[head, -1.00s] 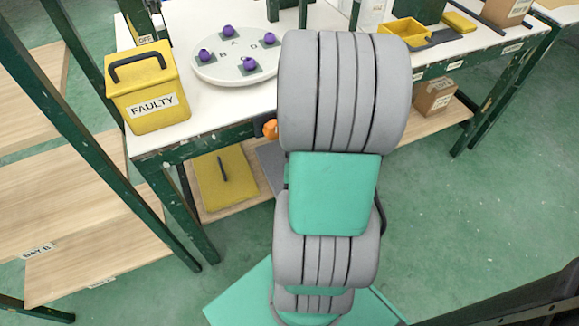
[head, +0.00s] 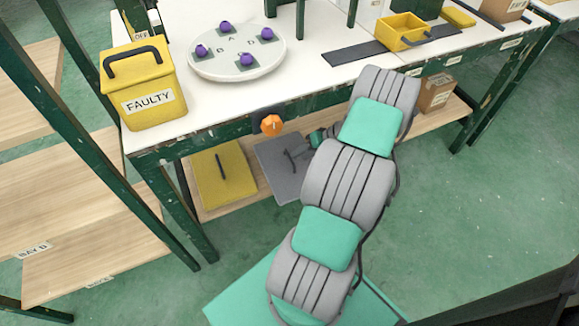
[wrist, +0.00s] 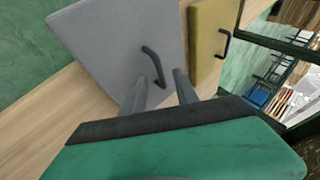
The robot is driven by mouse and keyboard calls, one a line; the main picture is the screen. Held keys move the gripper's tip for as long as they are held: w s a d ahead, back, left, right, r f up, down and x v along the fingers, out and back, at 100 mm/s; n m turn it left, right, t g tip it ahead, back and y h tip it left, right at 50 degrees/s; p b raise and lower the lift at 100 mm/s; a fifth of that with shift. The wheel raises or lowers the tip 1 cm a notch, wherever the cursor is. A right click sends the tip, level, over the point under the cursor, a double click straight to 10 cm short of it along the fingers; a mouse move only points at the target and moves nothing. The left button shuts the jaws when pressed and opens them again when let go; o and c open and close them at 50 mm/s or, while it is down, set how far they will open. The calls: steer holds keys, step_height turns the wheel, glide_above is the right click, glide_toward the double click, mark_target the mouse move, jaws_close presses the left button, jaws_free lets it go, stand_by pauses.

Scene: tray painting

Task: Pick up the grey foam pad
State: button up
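The grey foam pad (head: 272,177), a flat grey slab with a dark handle, lies on the lower shelf under the workbench. My arm and gripper cover part of its right side in the head view. In the head view the gripper (head: 300,152) is small and partly hidden, near the pad's handle.
A yellow pad (head: 209,185) with a similar handle lies to the left of the grey one on the wooden shelf. An orange knob (head: 271,124) sticks out from the bench front above. Bench legs stand at the left. A cardboard box (head: 437,93) sits on the shelf at right.

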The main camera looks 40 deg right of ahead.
steer(key=b+x, duration=0.1)
steer(key=x, duration=0.3)
steer(key=shift+s+a+f, duration=0.1)
steer(key=shift+f, duration=0.1)
steer(key=shift+r, duration=0.1)
jaws_close()
stand_by(1.0)
